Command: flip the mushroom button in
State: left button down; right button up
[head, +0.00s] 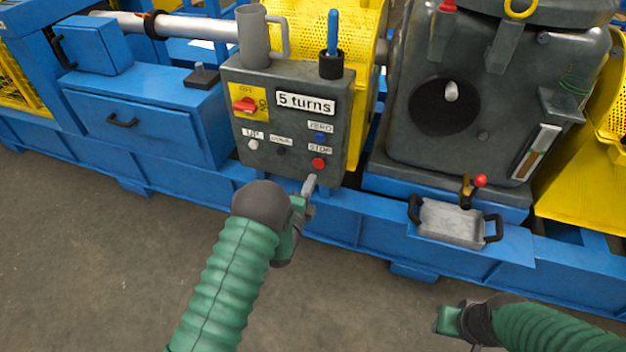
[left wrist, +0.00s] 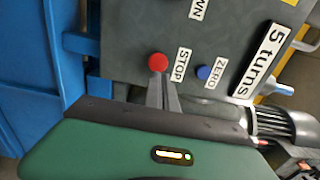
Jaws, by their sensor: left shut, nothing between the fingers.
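The red mushroom button (head: 318,163) sits at the lower right of the grey control box (head: 240,85), under the STOP label. It also shows in the left wrist view (left wrist: 158,62), just past my fingertips. My left gripper (head: 309,184) is shut and empty, with its tips just below the button in the head view. In the left wrist view the closed fingers (left wrist: 160,90) point at the button; I cannot tell whether they touch it. My right gripper (head: 447,320) is at the lower right, far from the box, and its fingers cannot be made out.
The blue ZERO button (head: 319,137) is just above the red one, and a white UP button (head: 253,144) is to the left. A red rotary switch (head: 245,104) is higher up. A grey mug (head: 256,40) stands on the box. A metal tray (head: 452,222) lies to the right.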

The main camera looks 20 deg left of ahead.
pick_arm(q)
jog(key=s+p, duration=0.2)
jog(key=s, duration=0.6)
jog(key=shift+a+f, duration=0.3)
jog(key=shift+f, duration=0.15)
pick_arm(e)
jog(key=shift+w+a+r, duration=0.1)
jog(key=shift+w+r, duration=0.05)
jog(key=shift+r, duration=0.4)
jog(key=shift+w+r, duration=0.15)
jog(key=shift+r, duration=0.4)
jog(key=shift+a, duration=0.1)
pick_arm(q)
jog(key=shift+w+a, duration=0.1)
